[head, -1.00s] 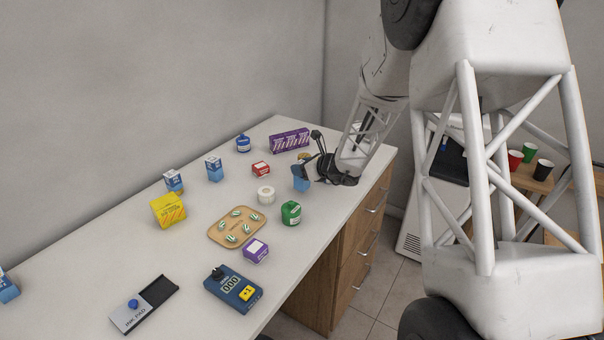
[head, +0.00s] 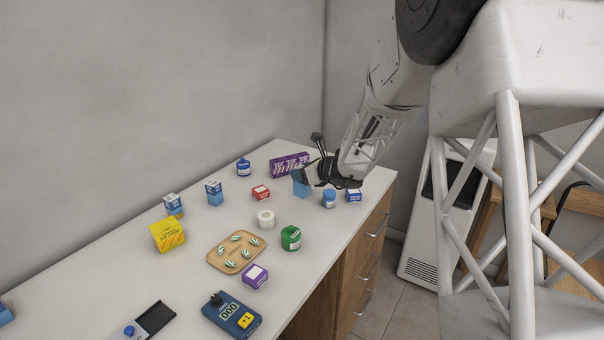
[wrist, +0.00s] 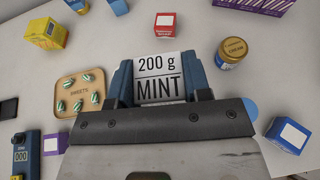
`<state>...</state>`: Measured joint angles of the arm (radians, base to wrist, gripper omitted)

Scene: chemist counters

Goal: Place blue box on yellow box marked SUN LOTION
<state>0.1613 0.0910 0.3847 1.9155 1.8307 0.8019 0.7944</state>
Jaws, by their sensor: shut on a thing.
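My gripper (head: 308,178) is shut on a blue box (head: 300,186) near the far right end of the counter. In the wrist view, the blue box (wrist: 160,78) shows a white label reading "200 g MINT", with a jaw on each side. The yellow box (head: 167,235) stands toward the wall side of the counter, well to the left of my gripper. In the wrist view the yellow box (wrist: 47,33) is at the upper left. Its lettering is too small to read. The gap between the held box and the counter is hard to judge.
Between them are a wooden sweets tray (head: 235,252), a tape roll (head: 266,219) and a red box (head: 260,193). A green jar (head: 291,237) and a blue bottle (head: 329,198) are near the front edge.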

